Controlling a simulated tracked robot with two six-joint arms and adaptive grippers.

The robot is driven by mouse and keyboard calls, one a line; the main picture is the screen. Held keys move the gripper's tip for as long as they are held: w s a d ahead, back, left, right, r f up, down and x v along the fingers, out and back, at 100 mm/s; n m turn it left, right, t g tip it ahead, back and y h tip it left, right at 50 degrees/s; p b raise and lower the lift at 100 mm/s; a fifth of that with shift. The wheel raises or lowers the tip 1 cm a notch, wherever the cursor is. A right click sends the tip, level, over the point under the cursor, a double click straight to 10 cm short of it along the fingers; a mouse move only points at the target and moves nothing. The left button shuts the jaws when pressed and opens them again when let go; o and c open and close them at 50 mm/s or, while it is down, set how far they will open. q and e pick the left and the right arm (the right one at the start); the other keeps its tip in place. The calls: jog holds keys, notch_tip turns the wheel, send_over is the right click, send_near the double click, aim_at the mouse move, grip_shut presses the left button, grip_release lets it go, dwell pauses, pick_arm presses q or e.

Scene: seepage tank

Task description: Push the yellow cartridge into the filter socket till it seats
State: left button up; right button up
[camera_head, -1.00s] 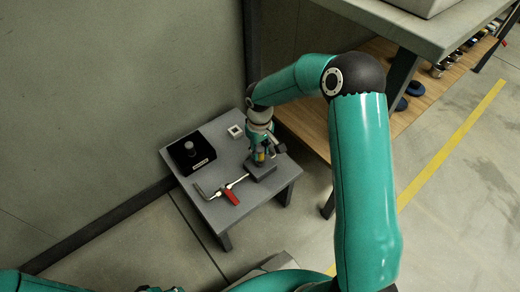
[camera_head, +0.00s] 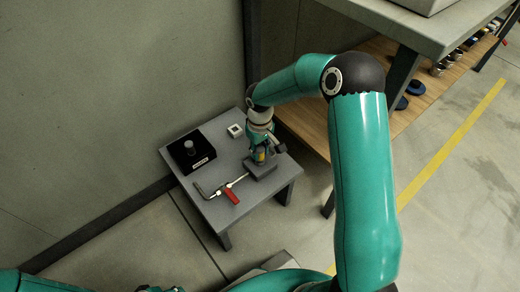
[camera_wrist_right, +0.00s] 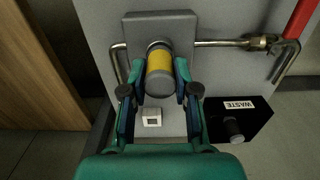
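The yellow cartridge (camera_wrist_right: 159,67) has grey ends and stands out from the grey socket block (camera_wrist_right: 184,22) in the right wrist view. Its far end is at the block's opening; how deep it sits is hidden. My right gripper (camera_wrist_right: 160,76) has one finger on each side of the cartridge, seemingly closed on it. In the head view the right gripper (camera_head: 260,155) is low over the block (camera_head: 261,168), with a bit of yellow between its fingers. Dark parts at the bottom edge of the head view may be my left gripper (camera_head: 162,289), mostly cut off.
The block is on a small grey table (camera_head: 215,207). A red-handled valve (camera_head: 231,195) on a pipe, a black box labelled WASTE (camera_head: 190,153) and a small white square piece (camera_head: 235,131) are there too. A wall stands behind; a larger bench (camera_head: 430,35) is at the right.

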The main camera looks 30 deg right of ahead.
jog(key=o, duration=0.5)
jog(key=shift+o, duration=0.2)
jog(key=shift+r, duration=0.1)
